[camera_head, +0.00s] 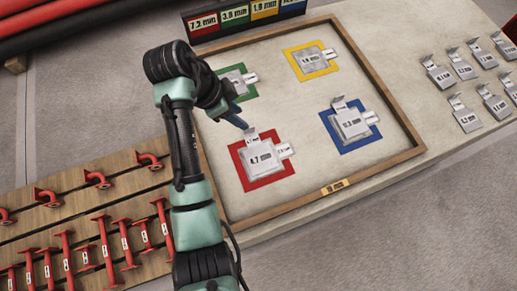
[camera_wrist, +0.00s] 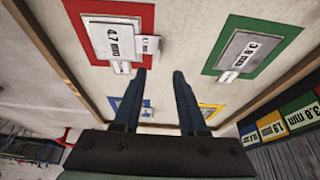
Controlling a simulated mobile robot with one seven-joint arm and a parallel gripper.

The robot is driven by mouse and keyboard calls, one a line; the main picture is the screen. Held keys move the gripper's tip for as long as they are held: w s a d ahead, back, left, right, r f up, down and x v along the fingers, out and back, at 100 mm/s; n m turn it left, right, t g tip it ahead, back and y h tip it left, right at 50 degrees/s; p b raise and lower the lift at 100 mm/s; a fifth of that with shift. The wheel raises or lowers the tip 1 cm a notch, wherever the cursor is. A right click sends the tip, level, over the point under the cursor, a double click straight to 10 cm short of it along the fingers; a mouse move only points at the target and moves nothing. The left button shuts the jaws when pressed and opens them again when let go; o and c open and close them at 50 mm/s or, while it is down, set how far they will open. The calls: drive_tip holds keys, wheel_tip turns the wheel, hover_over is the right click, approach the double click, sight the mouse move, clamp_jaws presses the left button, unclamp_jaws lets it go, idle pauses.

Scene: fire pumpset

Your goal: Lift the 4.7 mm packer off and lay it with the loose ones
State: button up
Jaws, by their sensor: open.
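The 4.7 mm packer (camera_head: 261,158) is a grey plate lying on the red square in the framed tray, with one tab at its upper left and one to its right. It also shows at the top left of the wrist view (camera_wrist: 108,38). My gripper (camera_head: 241,122) is open and empty, just beyond the packer's upper-left tab in the head view. In the wrist view my gripper's blue fingers (camera_wrist: 159,74) stand apart over bare tray, right of and below the packer's tabs. The loose packers (camera_head: 466,118) lie in rows on the bench right of the tray.
The tray's wooden rim (camera_head: 400,118) surrounds green, yellow and blue squares, each with a plate. The plate on the green square (camera_wrist: 245,50) is near my right finger. Coloured thickness signs (camera_head: 235,16) stand behind the tray. Red pipe pieces (camera_head: 105,235) lie on a wooden rack at lower left.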

sight(257, 149)
drive_tip(key=shift+x, duration=0.85)
drive_tip(key=f, duration=0.2)
drive_tip(key=d+f, duration=0.1)
drive_tip(key=f, duration=0.1)
drive_tip(key=shift+s+f, duration=0.1)
drive_tip(key=shift+d+f, duration=0.15)
drive_tip(key=shift+f, duration=0.35)
clamp_jaws()
